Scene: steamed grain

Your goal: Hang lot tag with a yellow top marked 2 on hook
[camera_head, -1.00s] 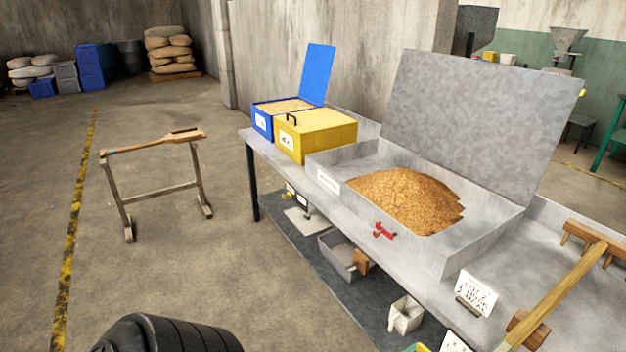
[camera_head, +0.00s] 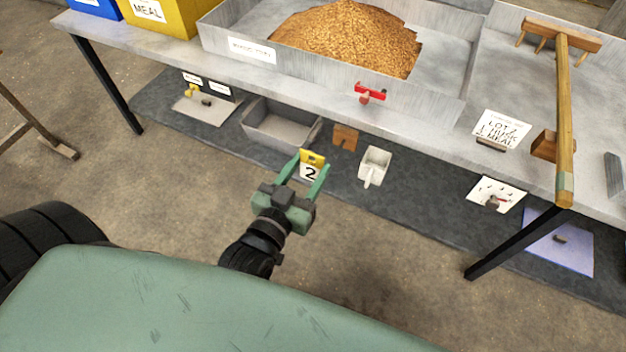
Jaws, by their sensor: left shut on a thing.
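The lot tag (camera_head: 309,172) has a yellow top and a white lower part marked 2. My left gripper (camera_head: 308,171) is shut on it, its green fingers on either side of the tag. The tag is held upright in front of the table, right of a grey bin as seen in the picture. A small wooden block (camera_head: 345,133) under the table edge, just right of the tag, has a small dark detail that may be a hook; I cannot tell for sure. My right gripper is not in view.
Below are a grey bin (camera_head: 262,132), a white scoop (camera_head: 374,166) and a dial card (camera_head: 496,194). Floor in front is clear.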

